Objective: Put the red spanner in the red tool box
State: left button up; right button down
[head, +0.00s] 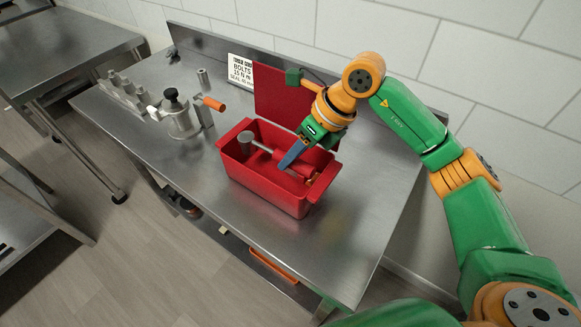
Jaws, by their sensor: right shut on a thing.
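The red tool box (262,192) stands on the steel bench with its lid raised at the back. A tool with a grey metal head and shaft (247,143) and a red handle end, seemingly the red spanner, lies slanted inside the box's opening. My right gripper (291,154) reaches down into the opening from the right and is shut on this tool near its middle. The finger hides part of the shaft. I cannot tell whether the tool touches the box floor. My left gripper is out of view.
A depositor with an orange handle (180,116) stands left of the box, by a metal block with several cylinders (122,92). A small metal cylinder (204,79) and a white sign (240,72) are behind.

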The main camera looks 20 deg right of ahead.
jog(key=f, duration=0.3)
jog(key=s+a+f+p, duration=0.1)
jog(key=f, duration=0.1)
jog(key=shift+a+f, duration=0.1)
jog(key=shift+f, duration=0.1)
jog(key=shift+w+d+f, duration=0.2)
jog(key=c, duration=0.6)
grip_release()
jog(key=shift+s, duration=0.1)
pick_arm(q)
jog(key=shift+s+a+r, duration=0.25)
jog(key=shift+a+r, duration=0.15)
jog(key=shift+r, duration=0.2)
pick_arm(e)
jog(key=shift+a, duration=0.1)
jog(key=shift+r, duration=0.2)
pick_arm(q)
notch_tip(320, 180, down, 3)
jog(key=b, duration=0.2)
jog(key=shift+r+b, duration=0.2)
jog(key=shift+b, duration=0.1)
pick_arm(e)
jog(key=v, duration=1.1)
jog(key=shift+s+d+r, duration=0.15)
jog(key=shift+d+r, duration=0.1)
jog(key=shift+r, duration=0.05)
